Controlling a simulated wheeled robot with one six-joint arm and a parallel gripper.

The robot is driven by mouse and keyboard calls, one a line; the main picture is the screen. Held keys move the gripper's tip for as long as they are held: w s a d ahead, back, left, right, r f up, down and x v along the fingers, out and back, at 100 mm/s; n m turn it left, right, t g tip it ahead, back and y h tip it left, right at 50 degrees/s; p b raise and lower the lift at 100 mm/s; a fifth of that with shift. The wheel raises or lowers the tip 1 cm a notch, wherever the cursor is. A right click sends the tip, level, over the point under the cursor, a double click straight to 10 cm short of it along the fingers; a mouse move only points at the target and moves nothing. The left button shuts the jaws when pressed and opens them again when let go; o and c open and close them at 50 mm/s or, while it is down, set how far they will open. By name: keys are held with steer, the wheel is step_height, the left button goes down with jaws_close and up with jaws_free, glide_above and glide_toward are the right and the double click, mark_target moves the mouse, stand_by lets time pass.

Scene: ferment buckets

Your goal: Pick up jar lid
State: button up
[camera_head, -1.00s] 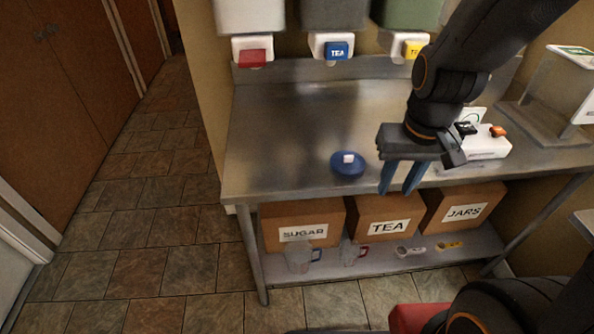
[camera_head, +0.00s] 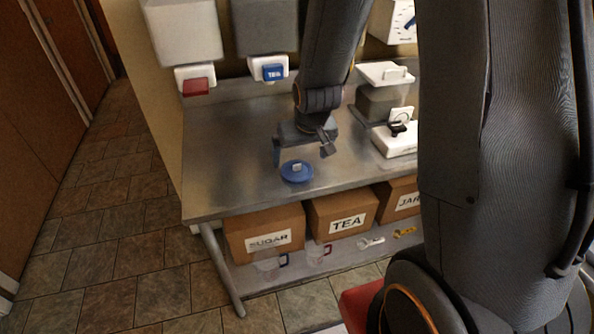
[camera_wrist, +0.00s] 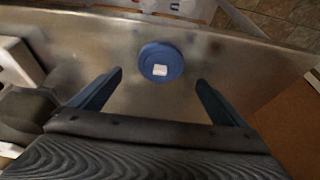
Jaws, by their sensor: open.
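The jar lid is a round blue disc (camera_head: 296,172) with a small white knob on top. It lies flat on the metal table near its front edge in the head view. In the wrist view the lid (camera_wrist: 161,62) is ahead of my gripper, centred between the two fingers and beyond their tips. My gripper (camera_head: 301,155) is open and empty, just behind the lid in the head view. In the wrist view both blue fingers (camera_wrist: 159,76) are spread apart, and neither touches the lid.
The metal table (camera_head: 220,170) is clear to the left of the lid. A white scale (camera_head: 397,140) stands to the right. Dispensers with a red tap (camera_head: 196,87) and a blue tap (camera_head: 273,72) hang behind. Cardboard boxes (camera_head: 264,235) sit on the shelf below.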

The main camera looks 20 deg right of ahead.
mark_target(297, 166)
steer(key=shift+b+x, duration=1.85)
steer(key=shift+x, duration=1.4)
steer(key=shift+r, duration=0.1)
steer(key=c, duration=1.1)
